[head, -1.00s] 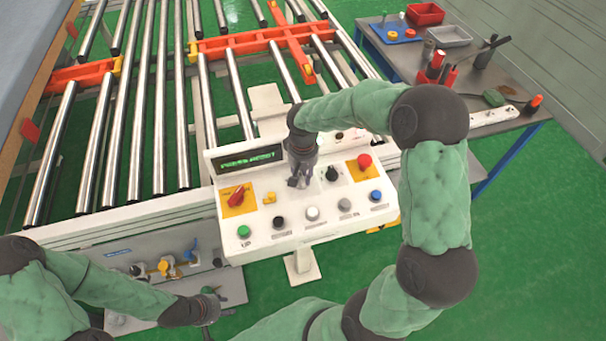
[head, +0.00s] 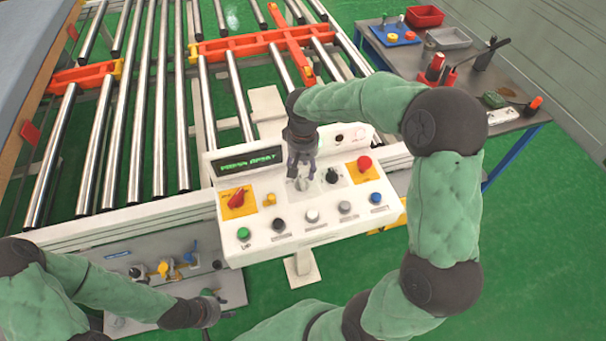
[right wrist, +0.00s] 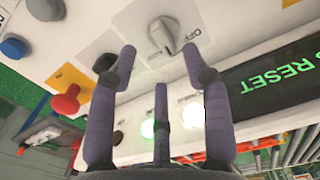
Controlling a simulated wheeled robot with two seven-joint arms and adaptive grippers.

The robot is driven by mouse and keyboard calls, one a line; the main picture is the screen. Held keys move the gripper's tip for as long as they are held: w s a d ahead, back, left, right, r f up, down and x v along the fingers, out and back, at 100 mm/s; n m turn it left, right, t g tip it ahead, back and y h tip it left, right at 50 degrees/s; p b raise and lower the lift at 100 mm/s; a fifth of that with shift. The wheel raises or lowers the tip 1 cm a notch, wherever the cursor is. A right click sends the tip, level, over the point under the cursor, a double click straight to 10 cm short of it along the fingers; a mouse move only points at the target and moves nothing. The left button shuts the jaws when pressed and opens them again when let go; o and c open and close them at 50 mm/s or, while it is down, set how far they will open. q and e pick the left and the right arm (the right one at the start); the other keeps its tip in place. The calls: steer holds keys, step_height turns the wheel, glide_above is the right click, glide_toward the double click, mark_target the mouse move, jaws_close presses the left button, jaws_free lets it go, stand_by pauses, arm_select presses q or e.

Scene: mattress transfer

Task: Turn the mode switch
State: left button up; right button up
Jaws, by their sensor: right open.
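A pale grey rotary switch with a raised grip bar (right wrist: 163,36) sits on a white plate on the control panel. In the head view the switch (head: 302,184) is partly covered by my right gripper (head: 302,170). In the right wrist view my right gripper (right wrist: 159,52) is open, with its fingers apart on either side of the switch and nothing between them. I cannot tell whether a finger touches the panel. A black knob (head: 332,175) stands just right of the switch. My left gripper (head: 212,310) is low at the left, away from the panel; its fingers are unclear.
The control panel (head: 290,237) also has a red switch (head: 236,200), a red mushroom button (head: 364,163), a row of coloured buttons and a green-lettered display (head: 250,161). A roller conveyor (head: 130,150) lies behind it. A tool table (head: 510,125) stands at the right.

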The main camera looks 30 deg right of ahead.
step_height(320, 180, up, 7)
stand_by(0.3)
steer(key=shift+r, duration=0.15)
stand_by(0.3)
